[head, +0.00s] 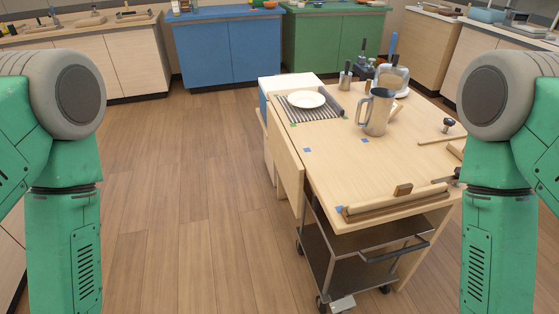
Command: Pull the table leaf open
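The table (335,172) is a light wood top on a dark wheeled frame, right of centre. A wood leaf (285,160) hangs down along its left long side, at a steep angle to the top. Both of my green arms come down at the picture's sides, the right one close to the table's right edge. Neither gripper shows; both are outside the view.
The floor (190,190) left of the table is clear. Blue (229,50) and green (333,42) cabinets stand behind.

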